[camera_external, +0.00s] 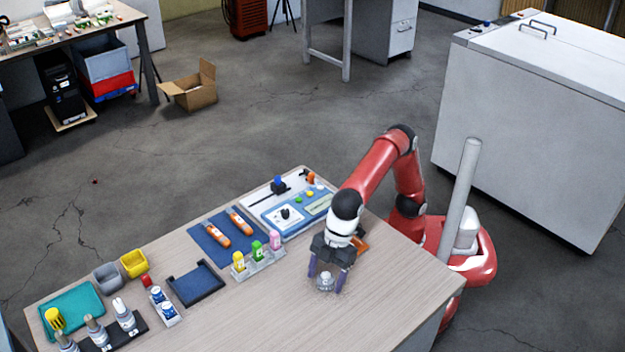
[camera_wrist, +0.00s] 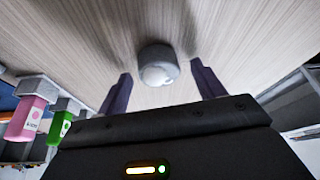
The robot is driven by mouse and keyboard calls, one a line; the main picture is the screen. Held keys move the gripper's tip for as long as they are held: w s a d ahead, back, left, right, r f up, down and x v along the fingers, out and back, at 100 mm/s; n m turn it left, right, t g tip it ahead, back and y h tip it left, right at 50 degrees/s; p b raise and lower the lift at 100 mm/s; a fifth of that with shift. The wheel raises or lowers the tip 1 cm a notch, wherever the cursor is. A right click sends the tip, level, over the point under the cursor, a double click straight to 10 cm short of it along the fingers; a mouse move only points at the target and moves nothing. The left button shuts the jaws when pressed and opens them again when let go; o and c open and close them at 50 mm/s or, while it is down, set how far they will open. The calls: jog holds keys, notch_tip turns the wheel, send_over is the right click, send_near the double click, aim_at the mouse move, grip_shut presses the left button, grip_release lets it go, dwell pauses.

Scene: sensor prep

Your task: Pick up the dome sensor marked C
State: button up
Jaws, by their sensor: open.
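A small grey dome sensor (camera_external: 325,282) sits on the wooden table near its right part. It also shows in the wrist view (camera_wrist: 157,66), with a pale rounded face; I cannot read a letter on it. My gripper (camera_external: 327,274) points down over it, fingers open on either side. In the wrist view my gripper's (camera_wrist: 161,72) two dark fingers stand left and right of the sensor, with gaps between, and hold nothing.
A clear rack (camera_external: 258,262) with yellow, green and pink bottles stands left of my gripper. Several grey-bodied items (camera_external: 124,315) stand at the far left. The table front is clear.

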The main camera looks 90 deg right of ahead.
jog(key=c, duration=1.1)
